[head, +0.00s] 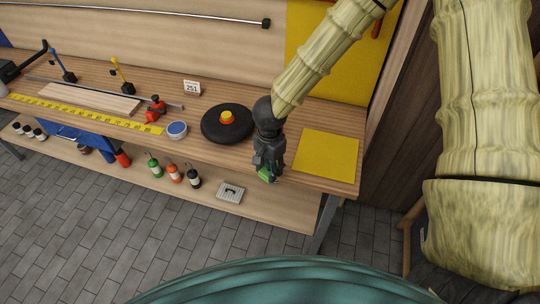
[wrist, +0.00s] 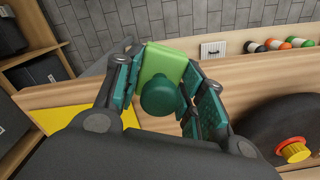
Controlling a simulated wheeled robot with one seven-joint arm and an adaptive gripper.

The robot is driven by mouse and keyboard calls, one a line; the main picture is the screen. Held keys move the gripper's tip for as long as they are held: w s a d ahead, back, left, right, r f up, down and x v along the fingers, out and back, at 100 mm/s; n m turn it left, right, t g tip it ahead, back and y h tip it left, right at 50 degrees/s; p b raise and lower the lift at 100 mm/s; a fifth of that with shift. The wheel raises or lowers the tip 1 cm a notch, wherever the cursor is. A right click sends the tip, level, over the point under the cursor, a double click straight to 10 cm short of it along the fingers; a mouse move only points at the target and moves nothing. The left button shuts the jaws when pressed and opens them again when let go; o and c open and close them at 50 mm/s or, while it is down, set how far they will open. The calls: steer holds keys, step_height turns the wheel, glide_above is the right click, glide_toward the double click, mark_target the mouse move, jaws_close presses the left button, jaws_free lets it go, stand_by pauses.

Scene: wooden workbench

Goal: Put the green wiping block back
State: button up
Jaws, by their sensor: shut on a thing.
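The green wiping block (wrist: 165,62) is held between the fingers of my gripper (wrist: 160,85) in the wrist view. It has a light green body and a dark green round knob (wrist: 160,96). In the head view, the block (head: 265,173) shows only in part below my gripper (head: 268,168), near the bench's front edge. I cannot tell if the block touches the bench. A yellow square (head: 325,154) lies flat on the bench to the right of my gripper, with nothing on it.
A black disc (head: 212,128) with a red and yellow knob lies left of my gripper. A blue-rimmed tin (head: 177,130), a yellow ruler (head: 75,111) and a red clamp (head: 154,111) are further left. Bottles (head: 174,174) stand on the lower shelf.

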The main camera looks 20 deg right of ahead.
steer(key=m, duration=0.2)
steer(key=s+m, duration=0.1)
steer(key=m, duration=0.1)
steer(key=shift+a+r+m, duration=0.15)
steer(key=shift+a+m, duration=0.05)
steer(key=shift+m, duration=0.1)
steer(key=m, duration=0.2)
steer(key=s+m, duration=0.1)
steer(key=m, duration=0.1)
steer(key=shift+a+r+b, duration=0.15)
steer(key=shift+r+b, duration=0.1)
steer(key=shift+b, duration=0.1)
steer(key=s+r+m+b, duration=0.2)
steer(key=s+m, duration=0.2)
steer(key=m, duration=1.8)
steer(key=w+d+p, duration=0.1)
steer(key=w+p, duration=0.1)
steer(key=w, duration=0.3)
steer(key=w+d+f+p, duration=0.1)
steer(key=w+p, duration=0.1)
steer(key=w, duration=0.3)
steer(key=w+d+p, duration=0.1)
steer(key=w+p, duration=0.2)
steer(key=w, duration=0.2)
steer(key=shift+w+d+f, duration=0.1)
steer(key=shift+d+f, duration=0.15)
steer(key=shift+d, duration=0.15)
steer(key=shift+w+f+p, duration=0.1)
steer(key=shift+f+p, duration=0.8)
steer(key=shift+f, duration=0.9)
